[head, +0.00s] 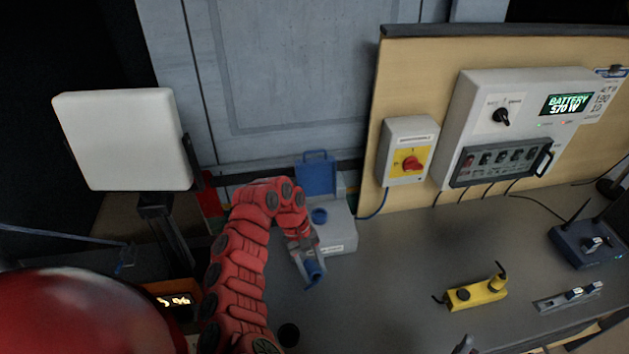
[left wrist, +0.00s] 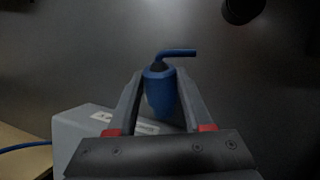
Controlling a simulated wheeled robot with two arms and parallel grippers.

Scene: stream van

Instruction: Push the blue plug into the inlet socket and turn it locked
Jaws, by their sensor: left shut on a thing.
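The blue plug (left wrist: 159,90) is held between the two fingers of my left gripper (left wrist: 160,92) in the left wrist view, its bent blue tail pointing right. In the head view my left gripper (head: 306,262) holds the plug (head: 314,272) above the grey bench, in front of the inlet box. The grey inlet box (head: 338,232) stands against the back wall with its blue lid (head: 316,173) raised. The blue round inlet socket (head: 319,215) shows on its top. The plug is apart from the socket.
A yellow device (head: 477,293), a blue router (head: 585,243) and a power strip (head: 567,297) lie at the right. The bench (head: 400,260) between is clear.

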